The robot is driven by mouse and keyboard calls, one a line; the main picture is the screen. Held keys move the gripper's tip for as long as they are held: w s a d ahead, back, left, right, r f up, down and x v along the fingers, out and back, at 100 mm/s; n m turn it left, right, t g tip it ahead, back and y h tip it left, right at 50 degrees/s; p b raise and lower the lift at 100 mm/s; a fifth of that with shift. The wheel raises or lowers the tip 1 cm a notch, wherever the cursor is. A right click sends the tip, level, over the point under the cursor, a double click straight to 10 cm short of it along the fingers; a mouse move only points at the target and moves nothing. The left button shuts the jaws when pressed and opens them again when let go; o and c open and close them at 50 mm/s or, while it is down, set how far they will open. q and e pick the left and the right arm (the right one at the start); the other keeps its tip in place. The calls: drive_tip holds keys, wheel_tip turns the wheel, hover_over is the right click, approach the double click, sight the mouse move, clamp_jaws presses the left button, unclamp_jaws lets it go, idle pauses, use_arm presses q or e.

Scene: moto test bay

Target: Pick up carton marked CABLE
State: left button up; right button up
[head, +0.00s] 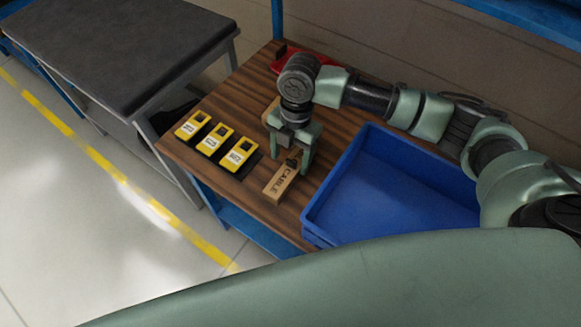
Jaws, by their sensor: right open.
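The carton marked CABLE (280,184) is a small tan box lying on the brown wooden bench, with its lettered face up. My right gripper (291,158) comes down from above at the carton's far end. Its jaws are open, and one finger is on each side of that end. I cannot tell whether either finger touches the carton. The far end of the carton is partly hidden by the gripper. My left gripper is not in view.
A blue crate (318,216) stands right of the carton. Three yellow devices (213,139) sit in a row on the left. A tan object (269,112) and a red item (284,56) are behind the gripper. A grey-topped table (120,45) stands at the left.

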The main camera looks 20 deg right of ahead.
sight(290, 167)
drive_tip(key=f, duration=0.2)
drive_tip(key=f+p, duration=0.1)
drive_tip(key=f, duration=0.2)
drive_tip(key=shift+s+a, duration=0.1)
drive_tip(key=shift+s, duration=0.1)
clamp_jaws()
